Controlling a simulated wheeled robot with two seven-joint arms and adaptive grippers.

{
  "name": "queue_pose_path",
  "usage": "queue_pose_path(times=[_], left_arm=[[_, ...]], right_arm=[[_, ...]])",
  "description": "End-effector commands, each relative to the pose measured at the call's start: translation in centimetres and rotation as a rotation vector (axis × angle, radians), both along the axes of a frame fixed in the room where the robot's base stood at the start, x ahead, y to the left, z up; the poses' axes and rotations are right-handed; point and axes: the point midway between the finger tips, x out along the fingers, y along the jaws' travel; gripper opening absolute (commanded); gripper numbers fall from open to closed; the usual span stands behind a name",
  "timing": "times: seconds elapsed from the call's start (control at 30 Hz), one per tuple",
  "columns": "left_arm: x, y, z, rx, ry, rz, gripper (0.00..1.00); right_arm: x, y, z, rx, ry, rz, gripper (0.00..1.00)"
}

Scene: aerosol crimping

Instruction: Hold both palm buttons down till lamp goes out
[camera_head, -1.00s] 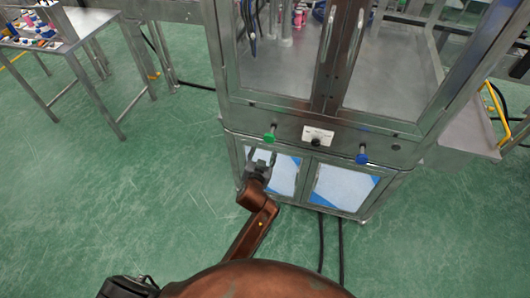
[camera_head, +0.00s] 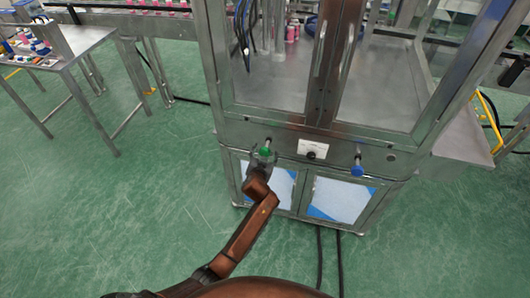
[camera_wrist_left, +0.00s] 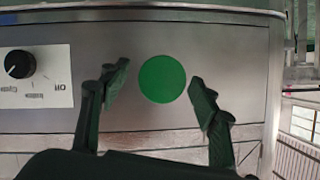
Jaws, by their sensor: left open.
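The green palm button (camera_head: 265,152) sits on the front rail of the steel machine cabinet. It shows as a green disc (camera_wrist_left: 162,79) in the left wrist view. My left gripper (camera_head: 263,156) is just in front of it, open, with one finger on either side of the disc (camera_wrist_left: 160,95). I cannot tell whether any part touches the button. The blue palm button (camera_head: 358,168) stands out from the same rail to the right, with nothing at it. My right gripper is not in view. I cannot make out a lit lamp.
A black rotary knob (camera_wrist_left: 19,64) on a white label plate (camera_head: 313,149) sits between the buttons. Glass doors are above the rail, lower panels (camera_head: 341,200) below. A side table (camera_head: 62,47) stands at the left. The green floor in front is mostly clear.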

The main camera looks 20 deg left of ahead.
Motion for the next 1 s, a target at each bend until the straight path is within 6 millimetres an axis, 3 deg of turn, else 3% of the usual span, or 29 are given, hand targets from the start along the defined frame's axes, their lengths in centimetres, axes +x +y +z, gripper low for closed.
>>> queue_pose_path(times=[0.33,1.0], left_arm=[[0.28,0.04,-0.08,0.000,-0.001,0.000,0.56],[0.24,-0.01,-0.10,0.000,-0.001,0.000,0.11]], right_arm=[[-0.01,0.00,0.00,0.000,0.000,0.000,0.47],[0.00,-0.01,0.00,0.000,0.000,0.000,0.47]])
